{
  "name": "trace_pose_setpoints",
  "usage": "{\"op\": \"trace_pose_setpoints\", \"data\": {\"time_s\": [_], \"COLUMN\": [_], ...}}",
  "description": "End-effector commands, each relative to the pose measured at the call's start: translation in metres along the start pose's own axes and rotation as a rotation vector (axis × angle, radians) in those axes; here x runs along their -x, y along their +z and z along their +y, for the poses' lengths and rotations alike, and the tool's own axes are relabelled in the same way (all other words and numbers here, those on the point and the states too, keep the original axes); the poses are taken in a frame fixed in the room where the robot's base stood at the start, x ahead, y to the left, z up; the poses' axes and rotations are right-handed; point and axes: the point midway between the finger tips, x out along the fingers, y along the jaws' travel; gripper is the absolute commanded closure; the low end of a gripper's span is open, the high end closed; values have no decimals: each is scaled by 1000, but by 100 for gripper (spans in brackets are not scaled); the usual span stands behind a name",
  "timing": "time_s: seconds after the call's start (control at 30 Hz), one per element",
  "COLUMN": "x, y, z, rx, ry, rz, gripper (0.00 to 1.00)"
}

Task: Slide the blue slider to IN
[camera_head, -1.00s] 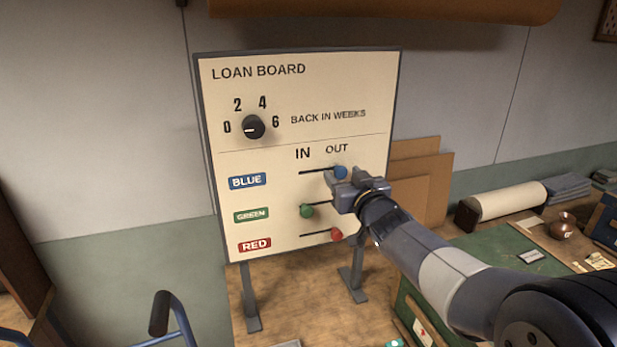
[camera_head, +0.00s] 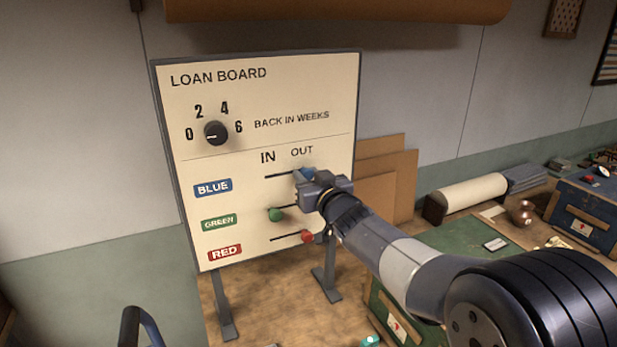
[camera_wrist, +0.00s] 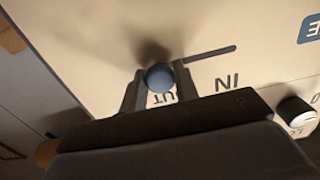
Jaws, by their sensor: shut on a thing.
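The loan board (camera_head: 180,168) stands upright with IN and OUT columns above three slots. The blue slider's knob (camera_head: 307,173) is at the OUT end of its slot, partly hidden by my gripper (camera_head: 308,185). In the wrist view the blue knob (camera_wrist: 159,77) sits between the two fingers of my gripper (camera_wrist: 158,82), which is shut on it. The empty slot runs from the knob toward the IN side. The BLUE label (camera_head: 213,187) is to the left of the slot.
The green knob (camera_head: 275,215) is at IN and the red knob (camera_head: 306,237) at OUT, both close below my gripper. A black dial (camera_head: 215,133) is higher up.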

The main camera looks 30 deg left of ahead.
Motion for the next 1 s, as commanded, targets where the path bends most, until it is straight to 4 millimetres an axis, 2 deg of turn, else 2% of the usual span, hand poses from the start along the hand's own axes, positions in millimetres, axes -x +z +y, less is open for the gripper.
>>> {"op": "trace_pose_setpoints", "data": {"time_s": [0.27, 1.0], "x": [0, 0], "y": [1, 2], "z": [-3, -44], "rx": [0, 1], "ry": [-1, 0], "rz": [0, 2], "gripper": [80, 80]}}
